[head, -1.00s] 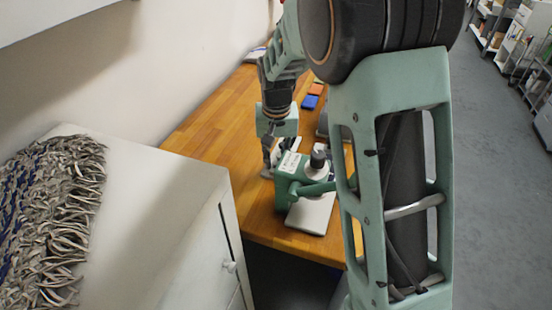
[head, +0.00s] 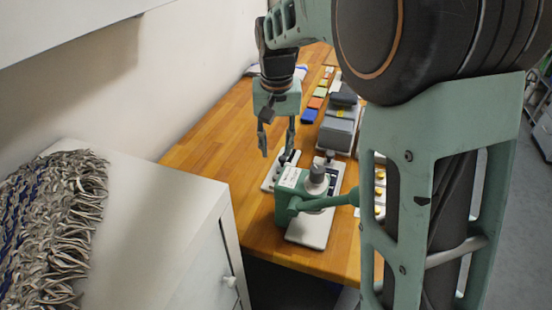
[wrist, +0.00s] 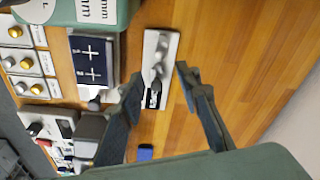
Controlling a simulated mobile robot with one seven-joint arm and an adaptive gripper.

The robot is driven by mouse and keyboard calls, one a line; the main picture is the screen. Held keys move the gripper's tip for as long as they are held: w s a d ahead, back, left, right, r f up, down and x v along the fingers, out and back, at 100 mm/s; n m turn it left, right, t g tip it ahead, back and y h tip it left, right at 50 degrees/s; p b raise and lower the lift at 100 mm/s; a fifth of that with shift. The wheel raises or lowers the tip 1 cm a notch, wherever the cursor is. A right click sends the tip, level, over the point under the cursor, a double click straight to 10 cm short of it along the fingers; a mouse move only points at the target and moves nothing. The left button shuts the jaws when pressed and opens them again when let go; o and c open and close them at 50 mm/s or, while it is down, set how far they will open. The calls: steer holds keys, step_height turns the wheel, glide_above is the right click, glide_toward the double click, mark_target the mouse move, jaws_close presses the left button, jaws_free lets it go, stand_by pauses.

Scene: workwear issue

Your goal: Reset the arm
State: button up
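My gripper (head: 277,138) is open and points down above the wooden workbench (head: 200,140). Its two fingers are apart with nothing between them. A small white plate (head: 270,183) with grey and dark fittings lies on the bench below the fingers. In the wrist view the same plate (wrist: 168,95) shows beyond the fingertips (wrist: 160,80), with a grey fitting on it. The fingers look clear of it. A green hand press (head: 288,190) with a grey knob stands on a pale base next to the plate. My arm hides part of the bench's right side.
Blue, orange and yellow pieces (head: 309,115) and a grey box-like device (head: 338,128) stand farther back. A white cabinet (head: 150,210) with a fringed rug (head: 50,215) is at the left. Trays with round knobs (wrist: 22,62) show in the wrist view. The bench's left part is clear.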

steer(key=shift+s+r, duration=0.1)
steer(key=shift+r, duration=0.75)
